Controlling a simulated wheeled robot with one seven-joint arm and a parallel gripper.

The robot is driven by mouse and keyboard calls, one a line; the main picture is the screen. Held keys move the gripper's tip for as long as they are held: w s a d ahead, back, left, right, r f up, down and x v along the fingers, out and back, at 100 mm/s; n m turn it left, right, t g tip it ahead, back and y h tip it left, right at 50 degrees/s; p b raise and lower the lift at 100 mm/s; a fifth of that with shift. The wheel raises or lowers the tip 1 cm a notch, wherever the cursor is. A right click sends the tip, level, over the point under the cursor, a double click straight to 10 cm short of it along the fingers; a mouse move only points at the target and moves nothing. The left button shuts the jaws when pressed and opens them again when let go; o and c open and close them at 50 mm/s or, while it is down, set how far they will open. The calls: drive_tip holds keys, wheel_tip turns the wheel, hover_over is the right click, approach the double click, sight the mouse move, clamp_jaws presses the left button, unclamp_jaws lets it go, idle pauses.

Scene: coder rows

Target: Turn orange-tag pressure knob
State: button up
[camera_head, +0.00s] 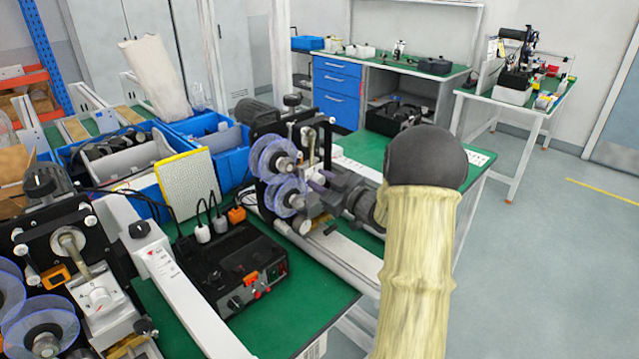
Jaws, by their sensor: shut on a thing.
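My gripper (319,183) reaches in from the right at the middle coder machine (292,128), beside its clear blue-tinted reels (277,158). Its jaws are shut at the machine's front, on what appears to be the pressure knob. The knob is largely hidden by the jaws, and I cannot make out an orange tag on it. My arm, in a cream sleeve with a dark round joint, covers the area right of the machine.
A black control box (232,262) with plugs and cables stands on the green bench (300,310) in front of the middle machine. Blue bins (207,128) and a yellow-edged panel (188,184) are behind it. Open floor (560,230) lies to the right.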

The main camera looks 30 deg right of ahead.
drive_tip(key=o, duration=0.7)
drive_tip(key=shift+s, duration=0.1)
drive_tip(key=v, duration=0.7)
drive_tip(key=shift+s+b, duration=0.2)
drive_tip(key=shift+b, duration=0.2)
drive_tip(key=shift+r, duration=0.1)
